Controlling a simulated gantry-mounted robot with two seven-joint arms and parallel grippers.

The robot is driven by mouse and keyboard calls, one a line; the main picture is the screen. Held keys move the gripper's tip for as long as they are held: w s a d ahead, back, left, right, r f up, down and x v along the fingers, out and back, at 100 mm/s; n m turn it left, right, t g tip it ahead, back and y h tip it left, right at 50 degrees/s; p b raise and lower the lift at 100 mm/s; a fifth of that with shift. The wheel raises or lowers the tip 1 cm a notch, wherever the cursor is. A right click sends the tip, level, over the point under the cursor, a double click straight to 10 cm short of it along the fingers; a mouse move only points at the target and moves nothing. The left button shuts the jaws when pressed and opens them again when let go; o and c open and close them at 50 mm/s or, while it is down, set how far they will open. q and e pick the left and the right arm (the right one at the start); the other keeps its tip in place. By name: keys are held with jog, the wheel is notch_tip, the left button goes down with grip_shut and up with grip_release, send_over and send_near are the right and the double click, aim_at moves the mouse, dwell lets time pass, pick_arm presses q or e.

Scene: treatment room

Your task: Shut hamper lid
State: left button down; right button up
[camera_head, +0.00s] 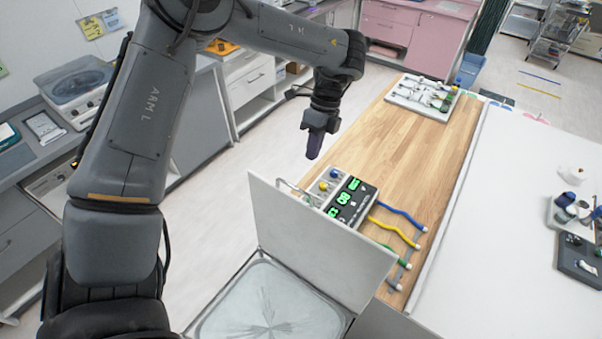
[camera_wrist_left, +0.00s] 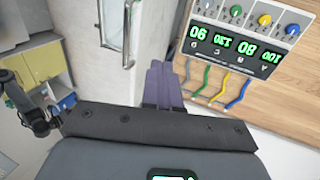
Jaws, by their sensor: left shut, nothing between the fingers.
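The hamper lid (camera_head: 318,240), a pale flat panel, stands open and upright at the back of the hamper (camera_head: 205,322). The hamper's opening below shows a whitish, creased liner. A thin metal handle (camera_head: 290,187) shows just behind the lid's top edge. In the left wrist view, a white panel that looks like the lid (camera_wrist_left: 112,50) carries a bar handle (camera_wrist_left: 128,35). My left gripper (camera_head: 314,150) points down, beyond and above the lid's top edge, apart from it. Its purple fingers (camera_wrist_left: 163,85) are shut and empty. My right gripper is out of view.
A display box (camera_head: 350,200) with green digits, knobs and coloured leads sits on the wooden counter (camera_head: 430,130), close beside the lid. A tray of instruments (camera_head: 422,95) lies at the counter's far end. The floor (camera_head: 255,150) left of the counter is clear.

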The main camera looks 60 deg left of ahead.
pick_arm(q)
jog(key=s+d+f+p, duration=0.2)
jog(key=s+f, duration=0.2)
jog(key=f, duration=0.1)
jog(key=shift+s+d, duration=0.25)
jog(key=shift+s, duration=0.15)
jog(key=shift+r, duration=0.1)
